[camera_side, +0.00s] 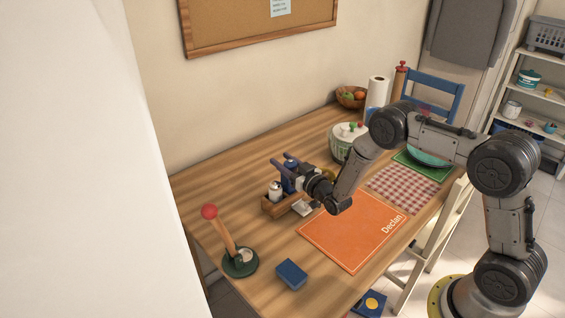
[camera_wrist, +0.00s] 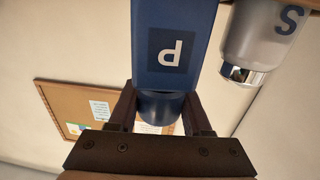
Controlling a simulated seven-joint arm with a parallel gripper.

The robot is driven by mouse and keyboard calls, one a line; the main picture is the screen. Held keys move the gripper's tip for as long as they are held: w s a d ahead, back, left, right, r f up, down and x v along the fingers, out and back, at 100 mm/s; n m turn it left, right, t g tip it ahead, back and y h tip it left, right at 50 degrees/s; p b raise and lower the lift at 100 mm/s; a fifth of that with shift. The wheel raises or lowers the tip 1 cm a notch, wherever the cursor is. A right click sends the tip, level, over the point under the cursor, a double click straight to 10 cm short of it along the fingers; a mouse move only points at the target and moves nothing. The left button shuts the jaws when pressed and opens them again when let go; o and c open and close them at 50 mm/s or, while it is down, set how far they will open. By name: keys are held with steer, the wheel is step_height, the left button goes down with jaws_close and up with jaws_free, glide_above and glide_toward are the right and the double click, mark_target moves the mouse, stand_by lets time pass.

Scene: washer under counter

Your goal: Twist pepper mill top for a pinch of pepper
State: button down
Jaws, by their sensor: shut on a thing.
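The blue pepper mill (camera_side: 289,181) is upright at the wooden caddy (camera_side: 271,209) on the table; I cannot tell whether its base rests in it. In the wrist view, the mill (camera_wrist: 172,48) appears upside down, with a white P on a dark square. My gripper (camera_side: 284,162) reaches in from the right at the height of the mill's top. In the wrist view, my gripper (camera_wrist: 160,105) is shut on the narrower blue top, one finger on each side.
A white salt shaker (camera_side: 274,189) marked S stands close beside the mill. An orange placemat (camera_side: 345,240), a blue box (camera_side: 291,274) and a red-knobbed stick in a green base (camera_side: 240,263) are nearer the front. A lidded pot (camera_side: 346,145) stands behind my wrist.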

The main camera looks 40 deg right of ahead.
steer(key=shift+s+d+m+g+h, duration=0.1)
steer(key=shift+d+m+g+h, duration=0.15)
steer(key=shift+m+h, duration=0.8)
steer(key=shift+d+m+g+h, duration=0.2)
steer(key=shift+m+h, duration=0.35)
steer(key=shift+h, duration=0.9)
steer(key=shift+c, duration=1.6)
jaws_free()
steer(key=v, duration=1.3)
steer(key=shift+s+a, duration=0.3)
steer(key=shift+s, duration=0.05)
steer(key=shift+r, duration=0.1)
